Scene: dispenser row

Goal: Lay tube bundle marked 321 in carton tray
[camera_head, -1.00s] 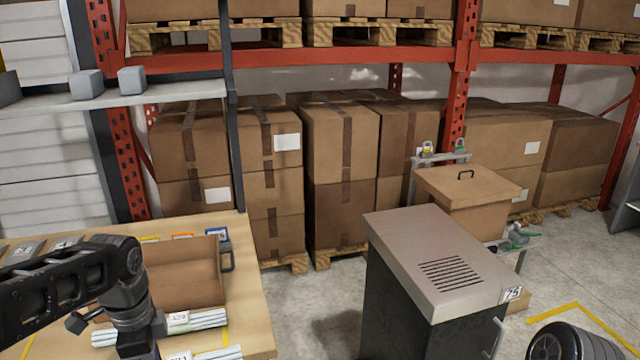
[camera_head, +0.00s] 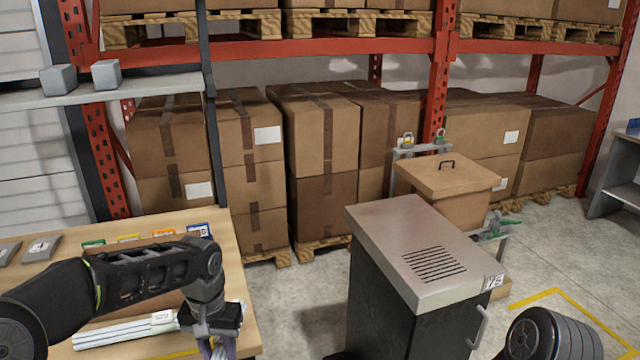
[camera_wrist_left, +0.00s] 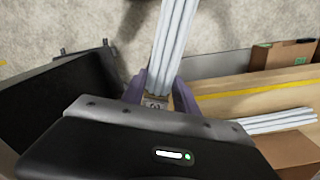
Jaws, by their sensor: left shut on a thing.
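My left gripper (camera_head: 218,350) is at the bottom of the head view, at the table's right front edge. In the left wrist view its purple fingers (camera_wrist_left: 160,98) are shut on a bundle of white tubes (camera_wrist_left: 176,45), which extends away from the jaws. A small label sits between the fingers; I cannot read its number for sure. The carton tray (camera_head: 165,303) is brown, on the table behind my left arm, which hides most of it. My right gripper is out of view.
Another white tube bundle (camera_head: 120,332) with a label lies on the table (camera_head: 235,270) in front of the tray. Coloured cards (camera_head: 198,231) stand behind the tray. A dark cabinet (camera_head: 420,260) with a metal top stands to the right, across a floor gap.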

